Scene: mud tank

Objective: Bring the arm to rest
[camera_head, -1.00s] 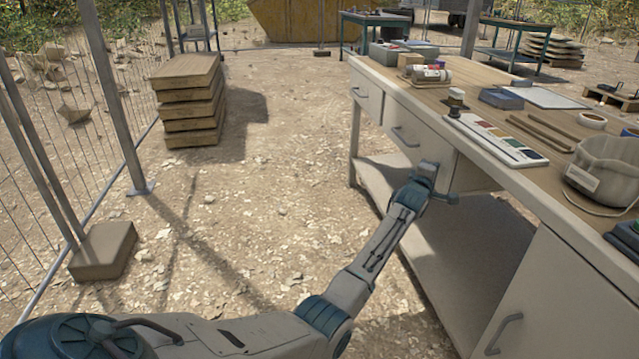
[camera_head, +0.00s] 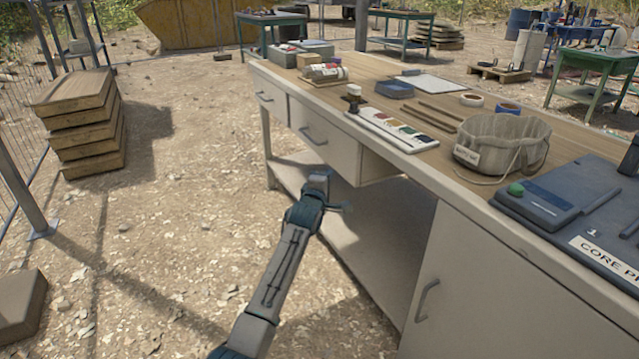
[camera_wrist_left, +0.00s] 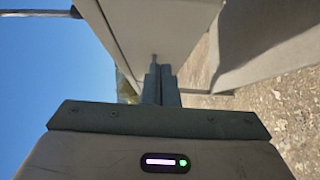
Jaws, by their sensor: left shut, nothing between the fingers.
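My left arm reaches up from the bottom of the head view, a grey link with blue-green joints. My left gripper (camera_head: 319,183) is at its far end, beside the workbench (camera_head: 452,200), below the level of its top and just under a drawer front. In the left wrist view the two dark fingers (camera_wrist_left: 160,82) are together, with nothing between them. A pale bench panel (camera_wrist_left: 160,30) fills the upper middle of that view, close to the fingers; whether they touch it I cannot tell. My right gripper is not in view.
A stack of boards (camera_head: 85,125) stands at the left. The gravel (camera_head: 190,200) between is open.

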